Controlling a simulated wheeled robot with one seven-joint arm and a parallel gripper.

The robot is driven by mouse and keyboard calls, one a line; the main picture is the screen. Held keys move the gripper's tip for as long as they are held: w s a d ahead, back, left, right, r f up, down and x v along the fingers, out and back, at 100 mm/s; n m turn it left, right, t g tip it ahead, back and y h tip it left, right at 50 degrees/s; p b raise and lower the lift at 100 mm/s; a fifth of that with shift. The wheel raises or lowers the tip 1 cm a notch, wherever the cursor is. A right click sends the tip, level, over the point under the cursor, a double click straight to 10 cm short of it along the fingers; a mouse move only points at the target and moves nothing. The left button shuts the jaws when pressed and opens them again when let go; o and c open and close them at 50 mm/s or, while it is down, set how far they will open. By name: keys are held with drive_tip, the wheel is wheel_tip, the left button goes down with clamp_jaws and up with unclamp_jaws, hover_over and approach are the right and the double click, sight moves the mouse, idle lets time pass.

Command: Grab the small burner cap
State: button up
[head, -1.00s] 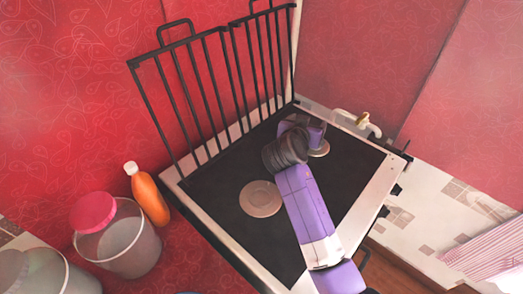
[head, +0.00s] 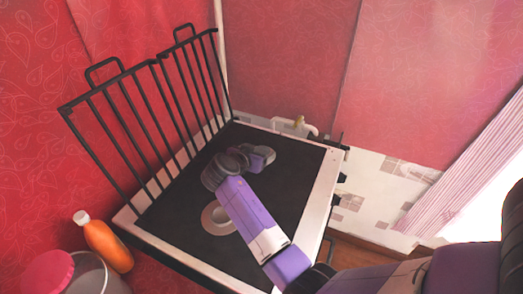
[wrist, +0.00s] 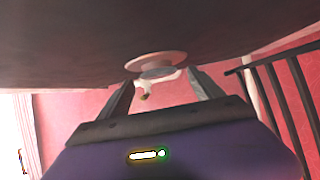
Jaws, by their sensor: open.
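The small burner cap (wrist: 156,72) shows in the wrist view as a greyish disc on a wider pale round base, against the dark stove top (head: 290,190), which fills the top of that upside-down picture. It lies ahead of my gripper (wrist: 164,84), roughly between the line of its two fingers. The fingers are spread and hold nothing; whether they touch the cap cannot be told. In the head view my gripper (head: 262,156) is low over the far part of the stove top and hides the small burner.
A larger pale burner (head: 212,218) is partly covered by my arm. A black barred grate (head: 150,110) stands upright along the left edge. A tap (head: 299,125) is behind the stove. An orange bottle (head: 105,245) and a pink-lidded container (head: 50,272) stand at lower left.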

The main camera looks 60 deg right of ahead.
drive_tip(key=shift+d+f, duration=0.35)
drive_tip(key=shift+d, duration=0.3)
drive_tip(key=c, duration=1.4)
